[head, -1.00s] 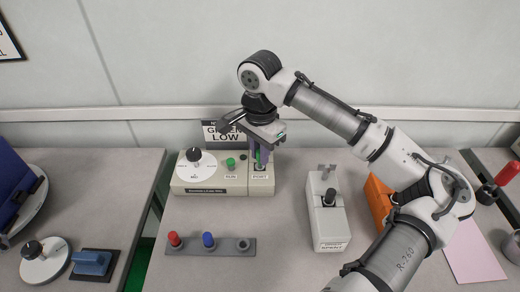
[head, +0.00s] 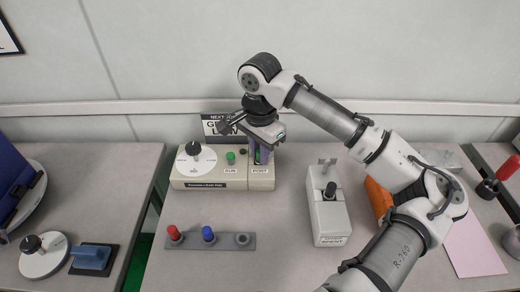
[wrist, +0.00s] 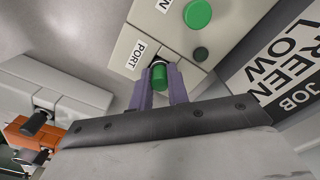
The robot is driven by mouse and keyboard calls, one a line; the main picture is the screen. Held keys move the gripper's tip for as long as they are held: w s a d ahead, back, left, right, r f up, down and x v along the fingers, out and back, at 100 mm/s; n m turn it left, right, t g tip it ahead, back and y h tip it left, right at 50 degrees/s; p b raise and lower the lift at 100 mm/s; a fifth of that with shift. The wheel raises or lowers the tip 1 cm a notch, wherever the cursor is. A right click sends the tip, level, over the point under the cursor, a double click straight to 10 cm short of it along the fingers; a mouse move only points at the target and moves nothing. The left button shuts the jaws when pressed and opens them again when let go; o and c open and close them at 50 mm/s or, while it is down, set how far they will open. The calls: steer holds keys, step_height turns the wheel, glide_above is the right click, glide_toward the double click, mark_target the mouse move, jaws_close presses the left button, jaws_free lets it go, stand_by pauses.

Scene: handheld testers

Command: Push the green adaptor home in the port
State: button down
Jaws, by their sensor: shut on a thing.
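My gripper (head: 262,155) points down at the right end of the cream tester (head: 215,186), over the spot labelled PORT. Its purple fingers are shut on the green adaptor (wrist: 159,77), a short green cylinder that also shows between the fingers in the head view (head: 258,157). In the wrist view the adaptor stands beside the PORT label (wrist: 137,54). The port opening is hidden behind the adaptor and fingers, so I cannot tell how deep it sits.
The tester carries a white dial (head: 195,162) and a green RUN button (head: 230,157). A sign (head: 212,122) stands behind it. In front lies a grey rack (head: 222,242) with a red and a blue adaptor and one empty place. A grey device (head: 328,215) stands to the right.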

steer(key=c, duration=1.3)
jaws_free()
steer(key=shift+f, duration=0.1)
step_height(320, 180, up, 14)
steer(key=shift+f+p, duration=0.1)
steer(key=shift+p, duration=0.35)
